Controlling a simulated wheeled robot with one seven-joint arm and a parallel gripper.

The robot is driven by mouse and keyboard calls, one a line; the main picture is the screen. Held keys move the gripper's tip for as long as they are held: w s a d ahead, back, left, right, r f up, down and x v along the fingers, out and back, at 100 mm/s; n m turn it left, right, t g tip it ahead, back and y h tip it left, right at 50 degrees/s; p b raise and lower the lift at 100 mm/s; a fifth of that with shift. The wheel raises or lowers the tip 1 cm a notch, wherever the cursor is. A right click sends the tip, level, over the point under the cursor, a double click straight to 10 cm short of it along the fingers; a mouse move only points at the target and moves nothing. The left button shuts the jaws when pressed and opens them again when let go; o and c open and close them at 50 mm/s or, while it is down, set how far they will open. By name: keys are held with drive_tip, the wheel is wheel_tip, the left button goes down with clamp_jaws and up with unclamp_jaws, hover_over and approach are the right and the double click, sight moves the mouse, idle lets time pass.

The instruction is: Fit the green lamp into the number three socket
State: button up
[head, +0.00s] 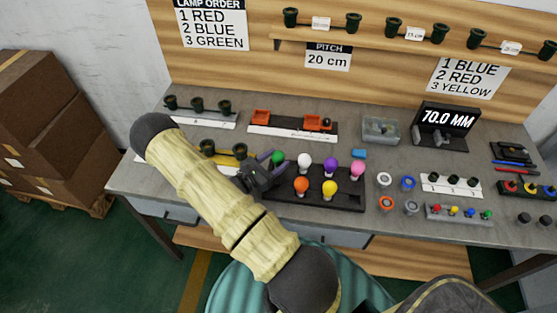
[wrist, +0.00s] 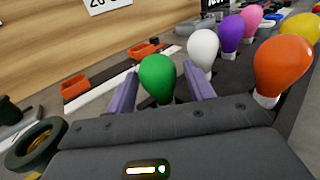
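The green lamp (head: 278,158) stands upright at the back left of the dark lamp tray (head: 347,204). My gripper (head: 266,170) is open at that corner of the tray. In the wrist view the green lamp (wrist: 157,78) shows between and beyond my two purple fingers (wrist: 160,90), its base partly hidden. Two dark sockets with yellow inside (head: 207,148) (head: 240,151) stand left of my gripper, partly behind my arm. One also shows at the lower left of the wrist view (wrist: 36,146). I cannot read a number on any socket.
White (head: 304,161), purple (head: 330,165), pink (head: 357,168), orange (head: 301,186) and yellow (head: 330,188) lamps crowd the tray. Three dark sockets on a strip (head: 197,105) stand behind. A wall sign (head: 210,25) lists red, blue, green.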

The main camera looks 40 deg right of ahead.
sight(274, 157)
drive_tip(key=shift+a, duration=0.1)
drive_tip(key=c, duration=0.7)
wheel_tip(274, 157, up, 10)
drive_tip(key=shift+r, duration=0.1)
idle(0.5)
